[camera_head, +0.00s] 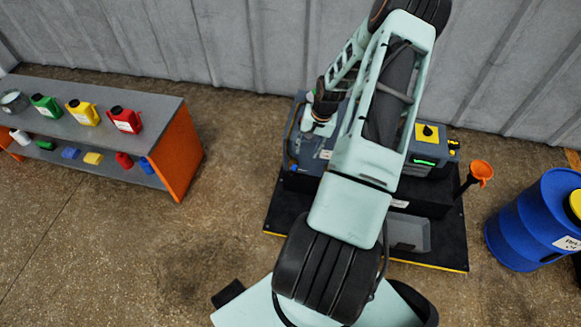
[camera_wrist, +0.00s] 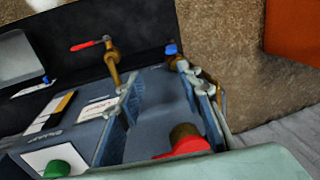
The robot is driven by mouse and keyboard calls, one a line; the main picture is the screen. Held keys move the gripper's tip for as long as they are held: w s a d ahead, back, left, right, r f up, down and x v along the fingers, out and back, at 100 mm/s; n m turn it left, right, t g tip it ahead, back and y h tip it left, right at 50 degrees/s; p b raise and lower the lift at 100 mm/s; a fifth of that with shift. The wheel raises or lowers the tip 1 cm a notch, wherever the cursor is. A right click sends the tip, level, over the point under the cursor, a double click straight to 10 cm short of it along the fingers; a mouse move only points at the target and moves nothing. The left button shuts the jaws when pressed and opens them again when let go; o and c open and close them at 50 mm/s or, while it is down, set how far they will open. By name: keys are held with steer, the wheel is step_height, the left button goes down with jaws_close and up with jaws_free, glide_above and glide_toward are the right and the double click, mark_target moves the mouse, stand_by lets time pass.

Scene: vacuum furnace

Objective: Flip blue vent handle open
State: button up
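A small blue handle (camera_wrist: 170,48) sits on a brass fitting near the left end of the vacuum furnace's pump unit (camera_wrist: 155,130). It also shows as a small blue spot at the unit's left front in the head view (camera_head: 293,169). My gripper (camera_wrist: 157,78) is open and empty above the unit, its two fingers spread. In the wrist view the right fingertip is close to the brass fitting below the blue handle. I cannot tell whether they touch. In the head view my arm hides much of the unit and most of the gripper.
A brass valve with a red handle (camera_wrist: 86,45) stands near the left finger. A red part with a brown knob (camera_wrist: 185,146) lies close below the fingers. A shelf (camera_head: 177,155) with bottles stands left; a blue barrel (camera_head: 530,220) stands right. The wall is behind.

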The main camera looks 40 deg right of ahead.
mark_target(295, 165)
steer(key=shift+y, duration=0.3)
steer(key=b+x, duration=0.1)
steer(key=x, duration=0.3)
steer(key=b+x, duration=0.1)
steer(key=x, duration=0.3)
steer(key=w+a+b+x, duration=0.1)
steer(key=x, duration=0.3)
steer(key=shift+w+a, duration=0.1)
steer(key=shift+c, duration=0.6)
jaws_close()
